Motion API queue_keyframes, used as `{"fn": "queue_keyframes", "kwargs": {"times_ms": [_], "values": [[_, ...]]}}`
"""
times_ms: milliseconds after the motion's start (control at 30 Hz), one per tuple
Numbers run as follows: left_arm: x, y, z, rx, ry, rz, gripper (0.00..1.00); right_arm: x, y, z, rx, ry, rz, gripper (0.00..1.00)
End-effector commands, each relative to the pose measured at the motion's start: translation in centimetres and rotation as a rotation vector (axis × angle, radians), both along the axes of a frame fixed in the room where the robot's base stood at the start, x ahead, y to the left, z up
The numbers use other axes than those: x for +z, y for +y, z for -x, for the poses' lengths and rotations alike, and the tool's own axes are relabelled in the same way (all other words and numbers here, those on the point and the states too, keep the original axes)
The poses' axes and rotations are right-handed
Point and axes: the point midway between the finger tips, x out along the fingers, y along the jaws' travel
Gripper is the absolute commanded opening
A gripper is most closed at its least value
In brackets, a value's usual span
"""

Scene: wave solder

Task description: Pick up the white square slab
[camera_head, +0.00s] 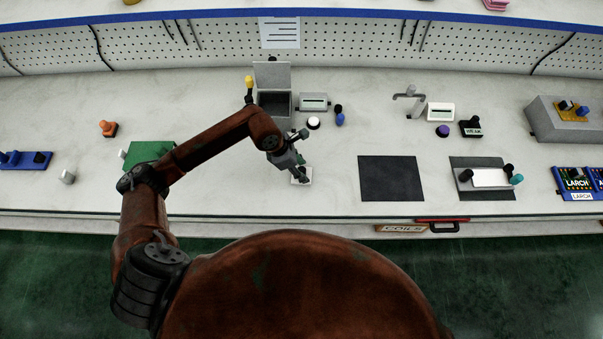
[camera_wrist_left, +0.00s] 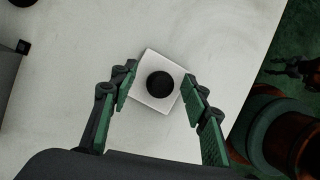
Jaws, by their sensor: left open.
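The white square slab (camera_wrist_left: 147,96) lies on the pale bench, with a round black knob or disc on its top. It also shows in the head view (camera_head: 307,174), partly hidden under my left gripper. My left gripper (camera_wrist_left: 158,90) is open, with one finger on each side of the slab in the left wrist view. The fingers reach around the slab's edges. I cannot tell whether they touch it. In the head view my left gripper (camera_head: 300,175) is low over the slab. My right gripper is not in view.
An open grey box (camera_head: 275,103) and a white button (camera_head: 313,122) stand behind the slab. A green mat (camera_head: 149,153) lies to the left and a dark mat (camera_head: 390,178) to the right. The bench front edge (camera_head: 330,215) is close. Bare bench lies around the slab.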

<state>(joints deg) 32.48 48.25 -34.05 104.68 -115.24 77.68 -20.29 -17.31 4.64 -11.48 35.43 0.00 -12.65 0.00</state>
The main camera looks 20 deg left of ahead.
Motion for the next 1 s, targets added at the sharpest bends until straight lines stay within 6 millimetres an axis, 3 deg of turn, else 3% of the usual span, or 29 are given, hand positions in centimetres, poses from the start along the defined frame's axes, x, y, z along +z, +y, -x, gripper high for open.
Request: {"fn": "queue_keyframes", "kwargs": {"times_ms": [233, 833, 1000], "values": [[-0.15, -0.18, -0.04, -0.001, 0.0, 0.001, 0.43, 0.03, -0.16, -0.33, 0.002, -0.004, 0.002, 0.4], [-0.12, -0.18, -0.04, -0.002, 0.0, 0.001, 0.01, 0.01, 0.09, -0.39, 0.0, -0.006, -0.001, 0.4], [-0.11, -0.18, -0.03, -0.002, 0.0, 0.001, 0.01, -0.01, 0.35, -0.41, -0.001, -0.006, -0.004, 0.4]]}}
